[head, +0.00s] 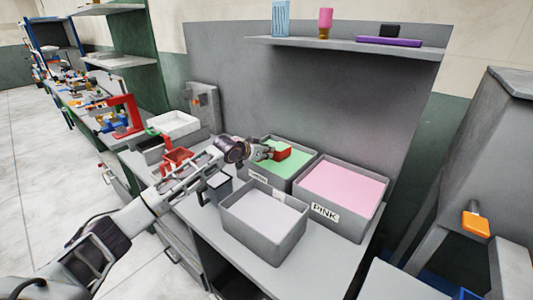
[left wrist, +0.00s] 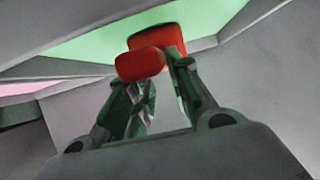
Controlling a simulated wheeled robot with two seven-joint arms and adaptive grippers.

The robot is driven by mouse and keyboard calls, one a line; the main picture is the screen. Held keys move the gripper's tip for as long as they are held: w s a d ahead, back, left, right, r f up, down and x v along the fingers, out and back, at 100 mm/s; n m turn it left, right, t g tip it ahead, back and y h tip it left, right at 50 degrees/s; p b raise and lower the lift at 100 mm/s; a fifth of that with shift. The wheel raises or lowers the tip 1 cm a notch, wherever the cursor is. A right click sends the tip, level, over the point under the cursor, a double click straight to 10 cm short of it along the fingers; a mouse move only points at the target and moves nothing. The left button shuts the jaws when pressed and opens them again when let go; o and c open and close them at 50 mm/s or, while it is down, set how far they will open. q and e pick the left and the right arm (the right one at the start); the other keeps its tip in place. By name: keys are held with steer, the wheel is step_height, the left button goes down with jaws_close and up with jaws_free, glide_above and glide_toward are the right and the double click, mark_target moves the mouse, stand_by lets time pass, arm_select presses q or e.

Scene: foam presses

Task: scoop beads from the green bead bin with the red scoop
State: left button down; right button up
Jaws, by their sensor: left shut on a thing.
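The green bead bin (head: 311,157) is a grey box filled with green beads (head: 284,169) at the back of the bench. My left gripper (head: 269,152) is shut on the red scoop (head: 283,151), which is over the green beads. In the left wrist view the red scoop (left wrist: 160,42) sits at the fingertips of my left gripper (left wrist: 158,68), in front of the green beads (left wrist: 85,45). I cannot tell whether the scoop touches the beads. The inside of the scoop is hidden. My right gripper is not in view.
A bin labelled PINK (head: 327,213) with pink beads stands to the right. A bin with pale beads (head: 265,209) stands in front. A red container (head: 177,161) and a white tray (head: 173,126) are at the left. A shelf (head: 345,49) hangs above.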

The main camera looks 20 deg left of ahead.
arm_select(q)
steer(key=shift+w+d+r, duration=0.1)
steer(key=shift+w+r, duration=0.1)
steer(key=shift+r, duration=0.15)
steer(key=shift+s+r+p, duration=0.3)
steer(key=shift+r+p, duration=0.3)
steer(key=shift+r, duration=0.2)
steer(key=shift+s+r+t+p, duration=0.15)
steer(key=shift+r+t+p, duration=0.3)
steer(key=shift+r, duration=0.4)
steer(key=shift+s+r, duration=0.1)
steer(key=shift+r, duration=0.25)
steer(key=shift+r+p, duration=0.15)
steer(key=shift+p, duration=0.15)
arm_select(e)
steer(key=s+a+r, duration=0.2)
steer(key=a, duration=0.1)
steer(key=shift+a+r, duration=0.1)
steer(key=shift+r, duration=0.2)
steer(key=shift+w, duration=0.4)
